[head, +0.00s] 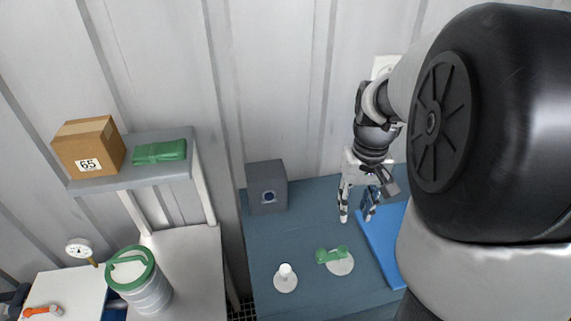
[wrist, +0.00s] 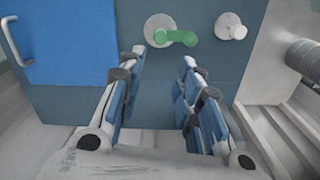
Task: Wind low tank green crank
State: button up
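The green crank (head: 332,255) sits on a round pale disc on the blue-grey surface in the head view. In the wrist view the green crank (wrist: 176,38) lies just beyond my fingertips, its arm pointing right from the disc. My gripper (head: 356,218) is open and empty, with its fingers apart. It is behind and slightly right of the crank in the head view and does not touch it. The open fingers also show in the wrist view (wrist: 163,56).
A white knob on a disc (head: 286,273) stands left of the crank. A bright blue panel (head: 380,240) lies to the right; its pale handle (wrist: 14,40) shows in the wrist view. A grey box (head: 267,187) stands at the back. A shelf holds a cardboard box (head: 89,148) and green case (head: 159,151).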

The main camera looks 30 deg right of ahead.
aim_at(343, 249)
notch_tip(343, 249, down, 17)
jog(key=b, duration=0.4)
jog(key=shift+r, duration=0.15)
grip_shut()
dwell(0.4)
